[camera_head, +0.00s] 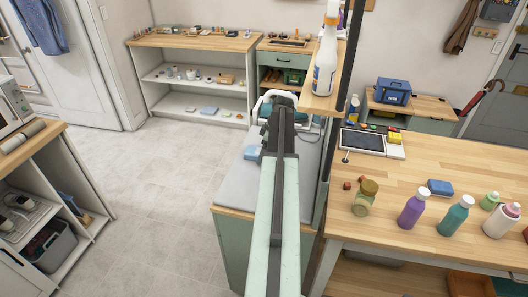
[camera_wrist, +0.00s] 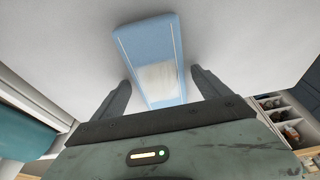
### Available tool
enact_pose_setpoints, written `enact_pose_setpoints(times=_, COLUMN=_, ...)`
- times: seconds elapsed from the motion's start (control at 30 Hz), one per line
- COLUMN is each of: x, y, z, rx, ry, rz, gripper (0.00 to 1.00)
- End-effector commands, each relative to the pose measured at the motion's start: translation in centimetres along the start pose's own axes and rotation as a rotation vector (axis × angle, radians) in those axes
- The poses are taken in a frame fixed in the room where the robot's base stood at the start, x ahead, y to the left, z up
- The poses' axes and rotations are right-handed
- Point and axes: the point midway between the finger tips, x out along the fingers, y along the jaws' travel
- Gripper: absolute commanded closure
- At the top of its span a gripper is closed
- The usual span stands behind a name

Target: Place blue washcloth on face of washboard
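A light blue flat rectangular piece (camera_wrist: 128,45) with thin pale lines along its edges lies on a grey-white surface, between and beyond my fingertips in the wrist view. It has a whitish patch at its middle; I take it for the folded blue washcloth. My gripper (camera_wrist: 160,88) is open, with a finger on each side and gaps to it. In the head view, a small light blue piece (camera_head: 251,153) shows left of my arm's end on the grey countertop (camera_head: 240,185). My arm hides most of what is there. I cannot pick out the washboard for certain.
A white rounded frame (camera_head: 270,95) stands behind my arm's end. A spray bottle (camera_head: 326,60) stands on a small shelf beside a dark post. Several bottles, a jar (camera_head: 364,197) and a blue sponge (camera_head: 440,187) stand on the right wooden table. Open floor lies left.

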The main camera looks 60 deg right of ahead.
Motion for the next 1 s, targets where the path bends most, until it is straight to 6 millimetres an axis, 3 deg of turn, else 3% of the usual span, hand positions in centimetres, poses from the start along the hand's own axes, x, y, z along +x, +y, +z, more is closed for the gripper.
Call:
enact_pose_setpoints(times=0.17, x=-1.0, y=0.0, z=-0.2, rx=0.000, ry=0.000, rz=0.000, gripper=0.14)
enact_pose_setpoints(times=0.57, x=-7.8, y=-0.1, z=-0.4, rx=0.000, ry=0.000, rz=0.000, gripper=0.14)
enact_pose_setpoints(times=0.9, x=-7.8, y=0.0, z=-0.2, rx=-0.001, ry=0.000, rz=0.000, gripper=0.14)
enact_pose_setpoints(times=1.0, x=-7.4, y=-0.8, z=-1.4, rx=0.000, ry=-0.004, rz=-0.006, gripper=0.14)
